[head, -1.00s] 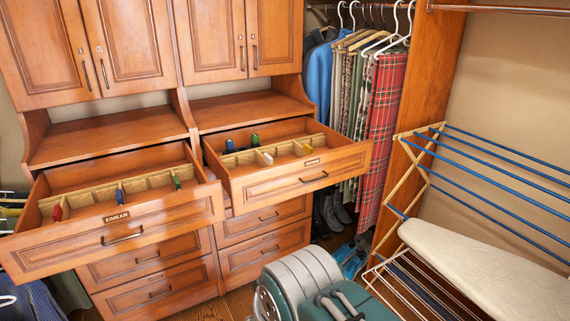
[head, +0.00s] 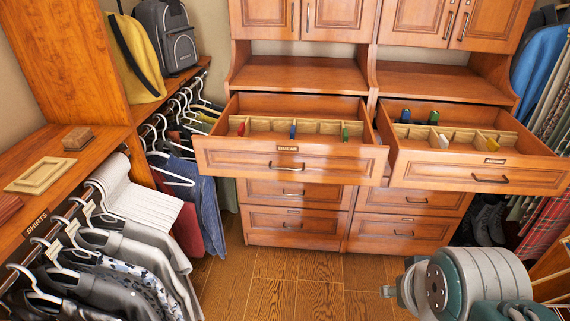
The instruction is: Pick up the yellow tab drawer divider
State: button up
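The yellow tab (head: 491,144) of a drawer divider shows in the head view, toward the right end of the open right drawer (head: 470,172). It is small and close in colour to the pale wooden dividers. In the same drawer a blue tab (head: 405,115) and a green tab (head: 434,117) stand at the back, and a white tab (head: 443,141) stands nearer the front. My arm's grey and teal links fill the lower right corner. My gripper is not in view.
The open left drawer (head: 290,158) holds dividers with red, blue and green tabs. Both drawers jut out over shut ones. Bare wood floor (head: 290,285) lies in front. Hanging shirts (head: 125,255) are on the left, and more clothes hang at the far right.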

aim_at(479, 141)
jog(key=i+l+z, duration=0.15)
jog(key=i+l, duration=1.6)
